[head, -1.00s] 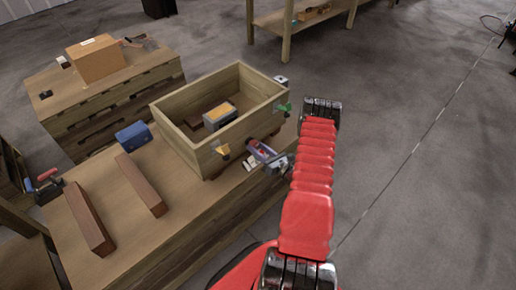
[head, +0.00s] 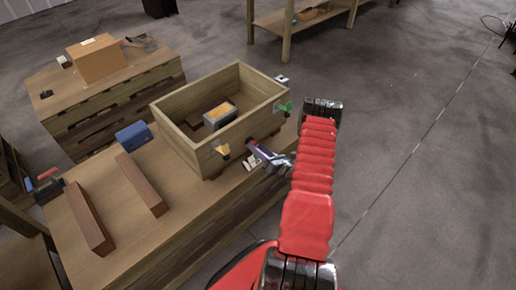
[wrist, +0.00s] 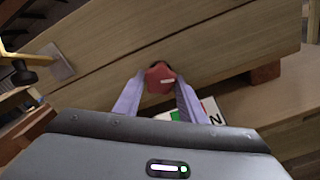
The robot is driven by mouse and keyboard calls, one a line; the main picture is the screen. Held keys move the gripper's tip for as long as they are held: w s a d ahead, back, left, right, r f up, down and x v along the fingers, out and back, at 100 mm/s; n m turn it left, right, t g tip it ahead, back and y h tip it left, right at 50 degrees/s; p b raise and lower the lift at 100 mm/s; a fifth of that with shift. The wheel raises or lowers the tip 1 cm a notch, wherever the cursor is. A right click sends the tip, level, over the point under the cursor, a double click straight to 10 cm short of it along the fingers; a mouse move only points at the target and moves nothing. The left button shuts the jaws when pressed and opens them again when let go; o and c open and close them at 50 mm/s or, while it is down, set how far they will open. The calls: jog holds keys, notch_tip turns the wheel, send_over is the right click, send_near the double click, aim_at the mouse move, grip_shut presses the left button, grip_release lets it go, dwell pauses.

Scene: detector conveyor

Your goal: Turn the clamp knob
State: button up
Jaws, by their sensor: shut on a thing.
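The clamp knob (wrist: 160,77) is red and star-shaped with a small pale mark, at the side wall of the wooden box in the wrist view. My gripper (wrist: 160,86) is shut on it, with one pale violet finger on each side. In the head view my gripper (head: 256,146) is at the near right side of the box (head: 188,141), between a yellow handle and a green handle. The knob is hidden there behind my gripper.
A printed card (head: 252,162) lies below my gripper. Brown bars (head: 141,184) and a blue case (head: 133,135) lie on the bench.

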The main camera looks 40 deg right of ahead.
jog(key=m, duration=0.7)
jog(key=shift+d, duration=0.15)
jog(key=m, duration=0.4)
jog(key=shift+s+f+m, duration=0.1)
jog(key=shift+m, duration=1.5)
jog(key=o, duration=1.1)
jog(key=shift+c, duration=0.2)
jog(key=s, duration=1.3)
jog(key=shift+s, duration=0.35)
